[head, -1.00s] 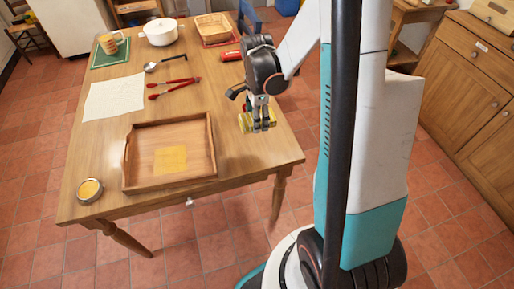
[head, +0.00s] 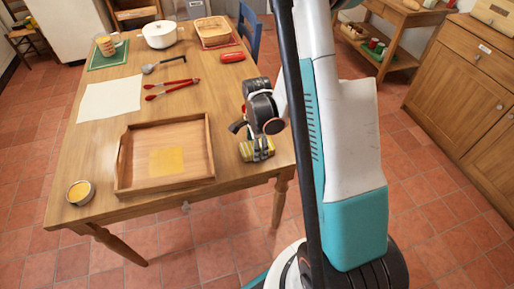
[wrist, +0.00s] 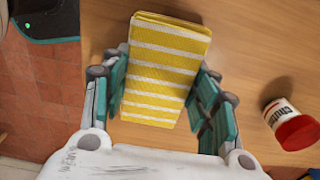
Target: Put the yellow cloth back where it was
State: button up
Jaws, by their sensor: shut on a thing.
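The yellow cloth with white stripes (wrist: 166,70) is folded into a thick rectangular pad. My gripper (head: 257,146) is shut on it, with teal fingers on both sides of it in the wrist view (wrist: 164,105). The cloth also shows below the gripper in the head view (head: 257,151), over the table's right part, right of the wooden tray (head: 202,140). I cannot tell whether it touches the table. A flat yellow square (head: 167,160) lies in the tray.
The wooden table (head: 185,112) carries a white sheet (head: 110,98), red tongs (head: 171,88), a ladle (head: 150,69), a white pot (head: 160,35), a basket (head: 211,30) and a round tin (head: 80,193). A red-lidded jar (wrist: 290,123) shows in the wrist view.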

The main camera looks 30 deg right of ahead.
jog(key=shift+r, duration=0.1)
jog(key=shift+f, duration=0.2)
jog(key=o, duration=1.1)
jog(key=shift+r, duration=0.15)
notch_tip(320, 180, up, 12)
jog(key=p, duration=0.4)
jog(key=shift+r, duration=0.1)
